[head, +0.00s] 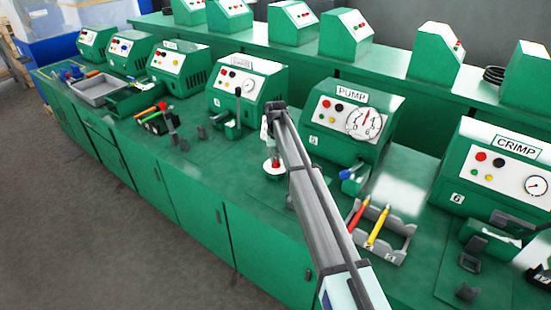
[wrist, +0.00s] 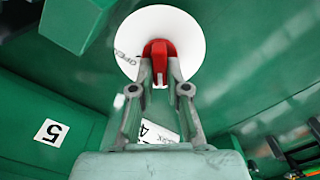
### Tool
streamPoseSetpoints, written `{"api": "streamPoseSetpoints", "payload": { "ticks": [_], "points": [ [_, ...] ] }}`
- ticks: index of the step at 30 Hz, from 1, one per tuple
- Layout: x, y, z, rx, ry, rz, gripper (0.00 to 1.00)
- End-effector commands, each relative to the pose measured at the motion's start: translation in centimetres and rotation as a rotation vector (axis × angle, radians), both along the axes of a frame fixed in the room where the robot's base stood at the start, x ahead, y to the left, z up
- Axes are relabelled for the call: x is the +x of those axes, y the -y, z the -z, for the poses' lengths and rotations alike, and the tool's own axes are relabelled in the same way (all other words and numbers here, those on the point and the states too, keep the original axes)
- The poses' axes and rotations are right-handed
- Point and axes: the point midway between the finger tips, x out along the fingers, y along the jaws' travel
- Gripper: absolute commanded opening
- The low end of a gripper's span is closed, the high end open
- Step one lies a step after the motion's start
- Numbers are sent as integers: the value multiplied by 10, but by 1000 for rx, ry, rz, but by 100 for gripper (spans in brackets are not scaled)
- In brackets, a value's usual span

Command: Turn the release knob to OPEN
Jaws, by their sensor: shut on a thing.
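The release knob (wrist: 160,52) is red and sits on a round white disc (wrist: 182,20) in the wrist view. In the head view the white disc (head: 268,169) shows on the green bench top, in front of the PUMP unit (head: 328,112). My gripper (wrist: 160,75) comes down over the knob, with one finger on each side, and is shut on it. The fingers and the knob hide part of the disc.
A grey tray (head: 399,240) with red and yellow tools lies right of my arm. A blue-ended part (head: 346,174) is near the PUMP unit. The CRIMP unit (head: 504,178) stands at the far right. More green units line the bench leftward. Bench left of the knob is partly clear.

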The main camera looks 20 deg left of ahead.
Motion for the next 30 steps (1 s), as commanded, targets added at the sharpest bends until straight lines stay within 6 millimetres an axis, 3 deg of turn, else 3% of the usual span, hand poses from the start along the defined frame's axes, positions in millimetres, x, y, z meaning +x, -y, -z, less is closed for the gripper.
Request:
{"api": "streamPoseSetpoints", "payload": {
  "ticks": [11,30],
  "points": [
    [1,1,1,0,0,221,0],
    [1,5,1,0,-1,826,0]
  ]
}}
